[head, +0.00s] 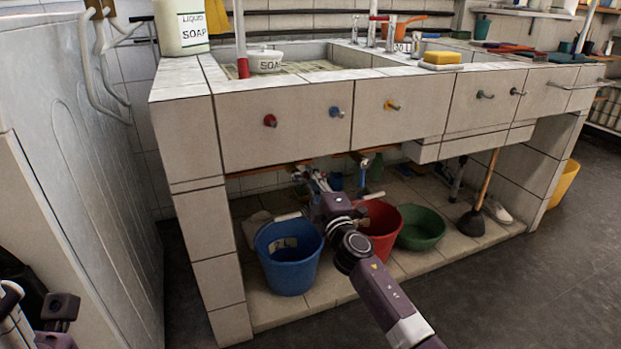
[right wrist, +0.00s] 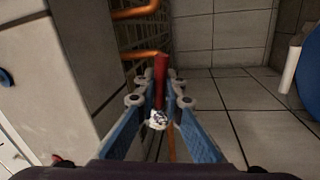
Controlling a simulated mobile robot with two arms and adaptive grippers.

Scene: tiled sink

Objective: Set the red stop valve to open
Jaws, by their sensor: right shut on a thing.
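The red stop valve shows in the right wrist view as a long red handle (right wrist: 160,78) in front of an orange pipe, with a pale metal end (right wrist: 158,119) nearer the camera. My right gripper (right wrist: 162,100) is shut on the valve, its blue and white fingers on either side of it. In the head view my right gripper (head: 316,183) reaches under the sink counter, near the pipes below the front panels. The valve is hard to make out there. Only parts of my left arm show at the lower left edge; its fingertips are not seen.
Below the counter stand a blue bucket (head: 288,258), a red bucket (head: 384,226), a green basin (head: 421,228) and a plunger (head: 472,220). Red, blue and yellow knobs sit on the front panels. A tiled pillar (head: 209,245) stands left of the opening. Orange pipes (right wrist: 140,55) run beside the valve.

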